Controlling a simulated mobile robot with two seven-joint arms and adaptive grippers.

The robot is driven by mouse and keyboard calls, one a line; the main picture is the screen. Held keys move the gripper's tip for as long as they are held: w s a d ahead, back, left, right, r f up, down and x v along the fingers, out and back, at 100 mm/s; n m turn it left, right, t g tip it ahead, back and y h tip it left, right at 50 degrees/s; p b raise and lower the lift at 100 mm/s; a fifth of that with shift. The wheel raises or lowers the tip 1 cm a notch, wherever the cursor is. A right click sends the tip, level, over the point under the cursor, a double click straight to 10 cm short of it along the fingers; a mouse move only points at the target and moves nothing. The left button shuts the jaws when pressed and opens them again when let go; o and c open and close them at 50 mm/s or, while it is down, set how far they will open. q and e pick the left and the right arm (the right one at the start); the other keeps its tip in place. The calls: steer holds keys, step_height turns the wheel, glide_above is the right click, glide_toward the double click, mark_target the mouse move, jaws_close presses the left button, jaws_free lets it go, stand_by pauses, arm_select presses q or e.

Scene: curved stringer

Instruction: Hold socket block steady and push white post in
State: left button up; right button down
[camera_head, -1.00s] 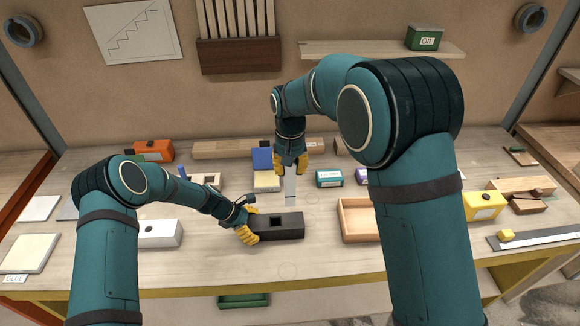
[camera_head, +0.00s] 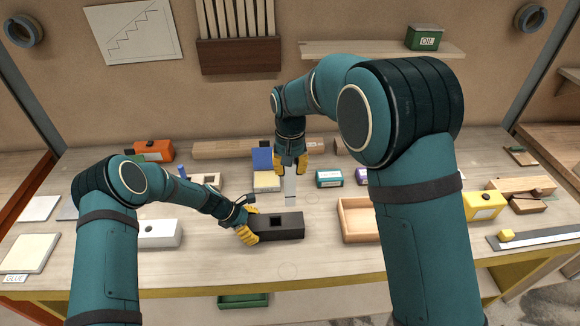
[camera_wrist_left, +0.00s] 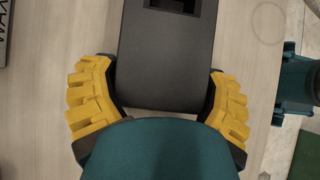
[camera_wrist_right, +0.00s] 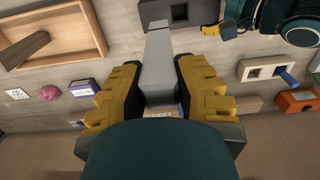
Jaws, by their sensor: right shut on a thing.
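The black socket block (camera_head: 290,229) lies on the bench with a square hole in its top; it also shows in the left wrist view (camera_wrist_left: 165,70). My left gripper (camera_head: 248,227) has its yellow fingers on both sides of the block's left end; whether they press on it I cannot tell. My right gripper (camera_head: 291,166) points down, shut on the white post (camera_head: 290,190), which hangs upright. The post's free end is apart from the hole, behind it and slightly right in the head view. In the right wrist view the post (camera_wrist_right: 158,70) points toward the block (camera_wrist_right: 205,12).
A white block with a hole (camera_head: 162,234) lies left of my left gripper. An open wooden tray (camera_head: 345,228) stands right of the socket block. Small boxes, including a teal one (camera_head: 329,178), stand behind. The bench in front of the socket block is clear.

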arm_select(q)
steer(key=shift+f, duration=0.1)
steer(key=shift+c, duration=0.2)
steer(key=shift+s, duration=0.1)
arm_select(e)
steer(key=a+f, duration=0.4)
steer(key=f, duration=0.3)
steer(key=shift+a+f, duration=0.15)
steer(key=shift+a, duration=0.1)
stand_by(0.4)
steer(key=shift+f, duration=2.85)
stand_by(1.1)
steer(key=c, duration=0.7)
jaws_free()
steer(key=shift+c, duration=0.2)
steer(key=shift+r, duration=0.1)
